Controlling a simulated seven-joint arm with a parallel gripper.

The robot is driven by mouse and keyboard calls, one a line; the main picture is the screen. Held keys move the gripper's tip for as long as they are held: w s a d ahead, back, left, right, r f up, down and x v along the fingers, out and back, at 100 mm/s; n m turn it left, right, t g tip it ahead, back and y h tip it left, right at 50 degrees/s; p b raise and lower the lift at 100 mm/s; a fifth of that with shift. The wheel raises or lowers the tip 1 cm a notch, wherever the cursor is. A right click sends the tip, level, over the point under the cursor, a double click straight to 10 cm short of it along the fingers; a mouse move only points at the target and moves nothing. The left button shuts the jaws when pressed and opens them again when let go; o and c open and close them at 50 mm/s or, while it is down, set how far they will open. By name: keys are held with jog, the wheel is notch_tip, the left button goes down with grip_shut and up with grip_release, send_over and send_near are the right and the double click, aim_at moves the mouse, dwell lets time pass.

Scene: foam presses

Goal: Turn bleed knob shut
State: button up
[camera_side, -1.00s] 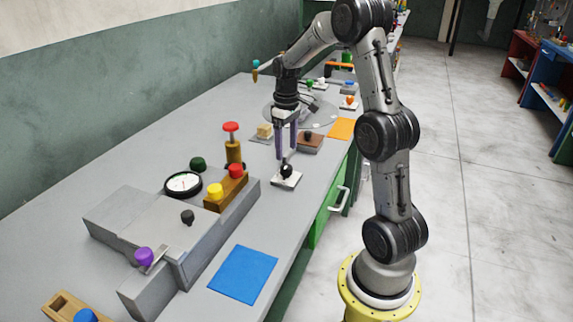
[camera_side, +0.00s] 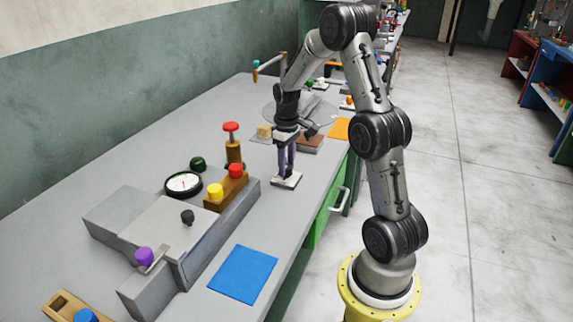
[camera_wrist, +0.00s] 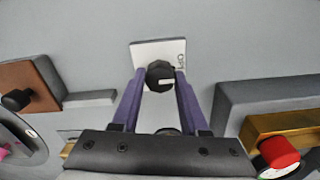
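A dark, faceted knob stands on a small white plate (camera_side: 288,182); I take it for the bleed knob. In the wrist view the knob (camera_wrist: 159,74) shows between the two purple fingers of my gripper (camera_wrist: 160,80), with the white plate (camera_wrist: 140,53) behind it. Narrow gaps show between the knob and the fingers, so my gripper looks open around it. In the side view my gripper (camera_side: 285,175) points down over the plate, and its fingers hide the knob.
A grey press block (camera_side: 150,215) with a gauge (camera_side: 183,183), a purple knob (camera_side: 144,256) and red and yellow buttons stands to the left. A brown block (camera_side: 310,143) is behind my gripper. A blue mat (camera_side: 243,273) lies in front.

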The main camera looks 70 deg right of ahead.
grip_shut()
jog(key=shift+m, duration=0.3)
jog(key=m, duration=0.9)
jog(key=shift+r, duration=0.1)
jog(key=m, duration=0.4)
jog(key=shift+m, duration=2.1)
